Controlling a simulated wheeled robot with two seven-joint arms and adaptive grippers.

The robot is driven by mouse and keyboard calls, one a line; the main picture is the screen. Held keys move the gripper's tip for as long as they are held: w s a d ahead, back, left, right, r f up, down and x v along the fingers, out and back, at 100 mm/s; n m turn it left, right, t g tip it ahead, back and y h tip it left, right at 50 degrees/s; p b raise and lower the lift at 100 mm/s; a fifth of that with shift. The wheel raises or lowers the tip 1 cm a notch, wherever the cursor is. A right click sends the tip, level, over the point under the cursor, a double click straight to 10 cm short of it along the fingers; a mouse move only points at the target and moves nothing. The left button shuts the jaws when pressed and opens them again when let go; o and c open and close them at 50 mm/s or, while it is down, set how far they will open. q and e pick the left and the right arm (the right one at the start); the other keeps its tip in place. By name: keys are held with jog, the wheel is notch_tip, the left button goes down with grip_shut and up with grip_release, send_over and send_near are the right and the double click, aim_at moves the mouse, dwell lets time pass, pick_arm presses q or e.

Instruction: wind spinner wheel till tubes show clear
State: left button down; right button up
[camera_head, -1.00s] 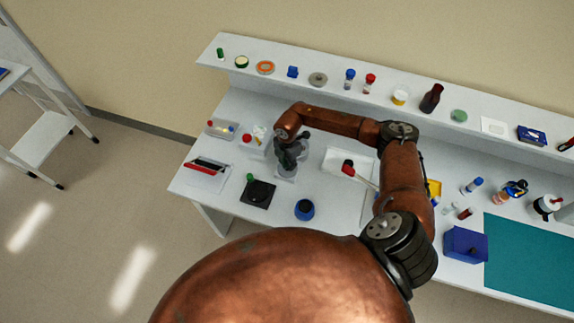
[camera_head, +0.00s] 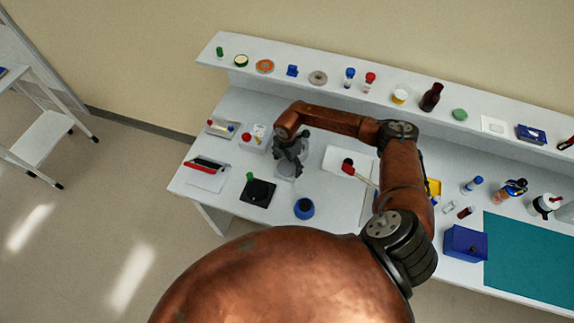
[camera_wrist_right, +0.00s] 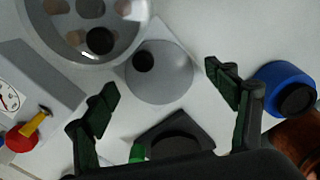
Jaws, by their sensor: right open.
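The spinner (camera_head: 283,173) is a grey device on the bench, partly hidden under my right gripper in the head view. In the right wrist view its grey wheel (camera_wrist_right: 172,82) has a dark knob near its upper left edge. A larger round grey bowl (camera_wrist_right: 118,50) with a dark knob and several pale and brownish round shapes inside shows at upper left. I cannot tell whether these are tubes or whether they are clear. My right gripper (camera_wrist_right: 160,80) is open and empty, its fingers on either side of the wheel, apart from it. It also shows in the head view (camera_head: 291,160). My left gripper is not in view.
A black plate (camera_head: 258,192) with a green knob and a blue pot (camera_head: 304,209) stand in front of the spinner. A white box (camera_head: 255,138) with a red knob is behind left. A white tray (camera_head: 335,158) lies to the right. A loaded shelf (camera_head: 335,82) runs behind.

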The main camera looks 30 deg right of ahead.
aim_at(287, 167)
notch_tip(287, 167, up, 12)
dwell(0.5)
dwell(0.7)
